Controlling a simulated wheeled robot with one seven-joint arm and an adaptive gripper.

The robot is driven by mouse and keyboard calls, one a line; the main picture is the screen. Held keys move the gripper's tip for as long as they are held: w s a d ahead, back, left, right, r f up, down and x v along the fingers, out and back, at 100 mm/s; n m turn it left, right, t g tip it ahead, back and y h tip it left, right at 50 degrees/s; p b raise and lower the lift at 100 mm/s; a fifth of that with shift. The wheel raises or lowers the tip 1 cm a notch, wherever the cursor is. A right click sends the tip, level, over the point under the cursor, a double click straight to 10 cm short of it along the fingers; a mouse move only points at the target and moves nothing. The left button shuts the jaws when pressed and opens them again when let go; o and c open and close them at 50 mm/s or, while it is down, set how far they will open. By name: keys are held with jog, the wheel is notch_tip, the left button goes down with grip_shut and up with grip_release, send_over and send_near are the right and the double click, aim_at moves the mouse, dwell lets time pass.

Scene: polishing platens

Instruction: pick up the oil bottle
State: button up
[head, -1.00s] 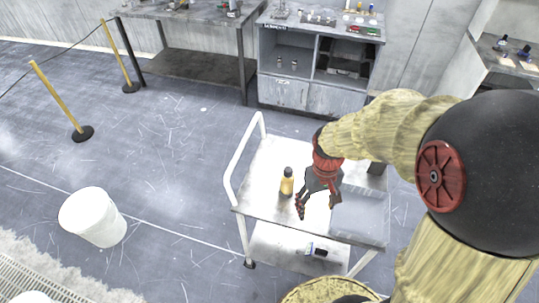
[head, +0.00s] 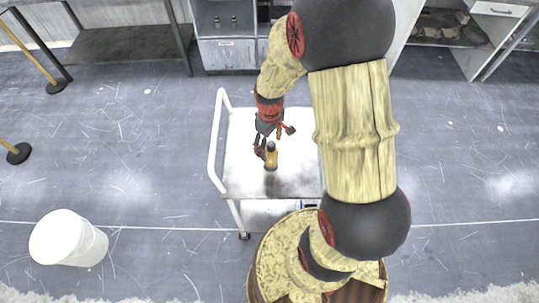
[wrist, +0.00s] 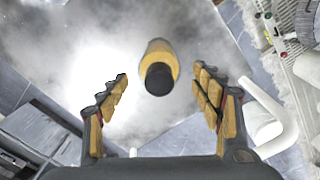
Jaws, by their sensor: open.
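The oil bottle (head: 271,157) is amber with a black cap and stands upright on the top shelf of the white cart (head: 240,170). In the wrist view the oil bottle (wrist: 159,62) shows from its cap end, centred between the fingers and a little beyond the tips. My gripper (head: 266,143) is open and empty, just behind and left of the bottle in the head view. In the wrist view both fingers of my gripper (wrist: 160,85) are spread wide, with a gap on each side of the bottle.
The cart's white handle rail (head: 216,135) rises at its left side. A white bin (head: 68,240) stands on the floor to the left. A dark-framed table (head: 120,40) and a grey cabinet (head: 230,53) are at the back. The cart top around the bottle looks clear.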

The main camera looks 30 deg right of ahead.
jog(key=f, duration=0.4)
jog(key=f+b, duration=0.1)
jog(key=f, duration=0.1)
jog(key=shift+s+d+f, duration=0.1)
jog(key=shift+s+f, duration=0.15)
jog(key=shift+s, duration=0.05)
jog(key=shift+c, duration=0.8)
jog(key=c, duration=1.4)
